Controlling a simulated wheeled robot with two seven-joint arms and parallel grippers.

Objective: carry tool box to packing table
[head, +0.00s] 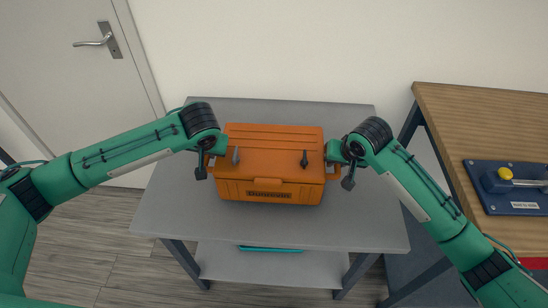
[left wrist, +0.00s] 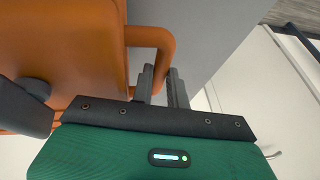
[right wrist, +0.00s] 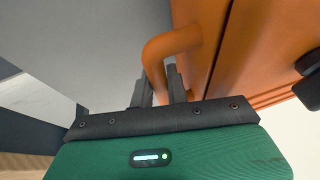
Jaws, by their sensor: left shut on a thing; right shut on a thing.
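The orange tool box (head: 268,172) is over the middle of a grey table (head: 180,205), upright, with dark latches on its front. I cannot tell whether it rests on the table or is just above it. My left gripper (head: 208,165) is at the box's left side handle; in the left wrist view its fingers (left wrist: 163,85) are shut on that orange handle (left wrist: 152,36). My right gripper (head: 337,167) is at the right side handle; in the right wrist view its fingers (right wrist: 158,90) are shut on the handle (right wrist: 170,42).
A wooden-topped table (head: 450,120) stands at the right with a dark blue device (head: 505,185) on it. A gap separates it from the grey table. The grey table has a lower shelf (head: 265,265) with a teal item. A white door (head: 75,70) is at the left.

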